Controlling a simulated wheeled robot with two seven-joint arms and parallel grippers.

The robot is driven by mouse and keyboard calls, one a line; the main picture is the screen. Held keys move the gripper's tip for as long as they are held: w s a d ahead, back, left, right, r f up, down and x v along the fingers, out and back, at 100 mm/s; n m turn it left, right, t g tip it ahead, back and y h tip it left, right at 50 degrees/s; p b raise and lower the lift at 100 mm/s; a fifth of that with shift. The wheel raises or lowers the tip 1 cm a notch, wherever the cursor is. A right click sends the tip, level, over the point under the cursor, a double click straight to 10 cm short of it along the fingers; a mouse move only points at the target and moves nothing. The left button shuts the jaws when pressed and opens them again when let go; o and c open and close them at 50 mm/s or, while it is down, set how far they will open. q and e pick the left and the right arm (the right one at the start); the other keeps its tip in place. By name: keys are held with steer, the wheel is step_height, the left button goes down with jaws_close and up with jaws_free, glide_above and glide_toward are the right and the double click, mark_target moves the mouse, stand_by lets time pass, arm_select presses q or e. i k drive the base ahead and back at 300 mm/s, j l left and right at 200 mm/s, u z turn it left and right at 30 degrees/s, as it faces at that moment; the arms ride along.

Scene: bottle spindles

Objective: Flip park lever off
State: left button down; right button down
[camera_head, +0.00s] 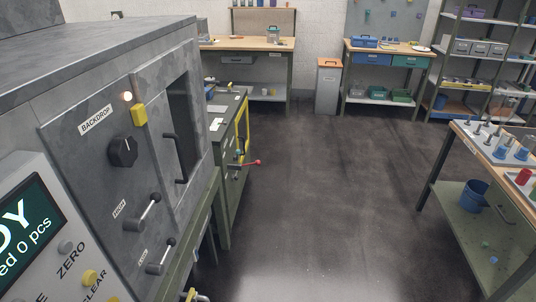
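Two small levers with dark round knobs and pale metal shafts sit on the grey machine panel at the left. The upper lever (148,211) points up and to the right. The lower lever (163,257) also points up and to the right. Their small labels are too blurred to read, so I cannot tell which is the park lever. A lever with a red end (249,163) sticks out to the right from the green cabinet behind the machine. Neither of my grippers shows in the head view.
The panel also carries a black knob (123,151) labelled BACKDROP, a yellow block (139,115) and a dark door handle (178,158). A display unit (40,225) stands at the lower left. A workbench (460,131) stands at the right. The floor between is clear.

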mark_target(258, 162)
steer(key=i+l, duration=0.15)
steer(key=i, duration=0.95)
steer(key=i+l+z, duration=0.1)
steer(key=i, duration=1)
